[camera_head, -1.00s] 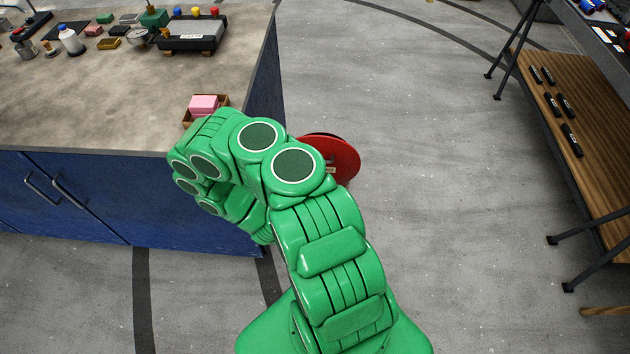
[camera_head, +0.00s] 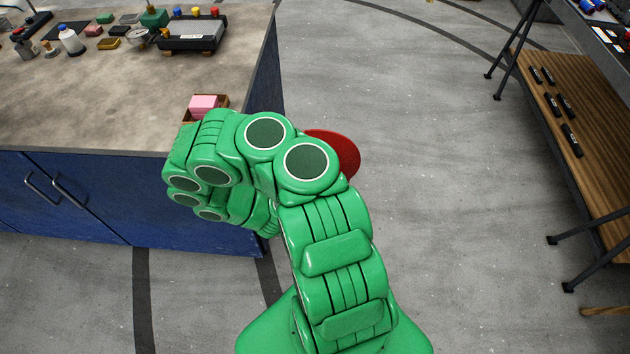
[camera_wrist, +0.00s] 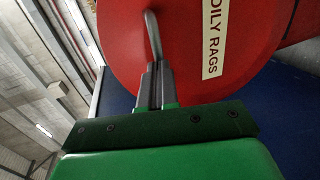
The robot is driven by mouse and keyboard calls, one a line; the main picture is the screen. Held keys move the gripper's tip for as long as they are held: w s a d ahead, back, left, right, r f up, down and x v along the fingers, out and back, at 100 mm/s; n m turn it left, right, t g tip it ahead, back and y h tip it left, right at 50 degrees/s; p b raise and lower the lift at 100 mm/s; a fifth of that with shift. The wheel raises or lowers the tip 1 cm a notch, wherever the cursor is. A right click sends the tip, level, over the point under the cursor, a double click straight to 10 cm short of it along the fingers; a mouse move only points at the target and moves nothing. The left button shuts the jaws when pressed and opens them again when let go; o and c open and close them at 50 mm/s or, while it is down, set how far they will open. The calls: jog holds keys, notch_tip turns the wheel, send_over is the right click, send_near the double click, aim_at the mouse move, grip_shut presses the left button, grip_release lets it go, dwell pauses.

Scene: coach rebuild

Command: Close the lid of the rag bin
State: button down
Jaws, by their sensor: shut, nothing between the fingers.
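The red rag bin shows in the head view only as a rounded red part, its lid (camera_head: 336,152), just past my arm. Most of the bin is hidden. In the wrist view the round red lid (camera_wrist: 185,55) fills the upper middle and carries a white "OILY RAGS" label (camera_wrist: 215,38). More red surface shows behind it at the upper right. My gripper (camera_wrist: 155,75) is shut and empty, its fingers in front of the lid's face. A thin grey bar runs up from the fingertips; whether they touch is unclear. How far the lid stands open is unclear.
A workbench (camera_head: 90,105) with blue cabinets stands left of the bin. A small box with a pink block (camera_head: 203,104) sits near its corner. A rack with a wooden shelf (camera_head: 580,140) stands at the right. The floor between is clear.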

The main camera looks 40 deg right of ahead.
jog(key=shift+w+d+r, duration=0.2)
jog(key=shift+w+d, duration=0.4)
jog(key=shift+w+d+r, duration=0.2)
jog(key=shift+w+d, duration=0.4)
dwell(1.0)
jog(key=shift+w+d, duration=0.1)
jog(key=shift+w+d+r, duration=0.1)
jog(key=shift+w+d, duration=1.05)
jog(key=shift+d, duration=0.1)
jog(key=shift+w+d+f+g+y, duration=2.2)
jog(key=shift+w+d+f+y, duration=0.1)
jog(key=shift+w+d, duration=2.9)
jog(key=a+f+x, duration=0.1)
jog(key=x, duration=1.6)
jog(key=shift+d+f, duration=0.15)
jog(key=shift+d, duration=0.05)
jog(key=shift+s, duration=0.1)
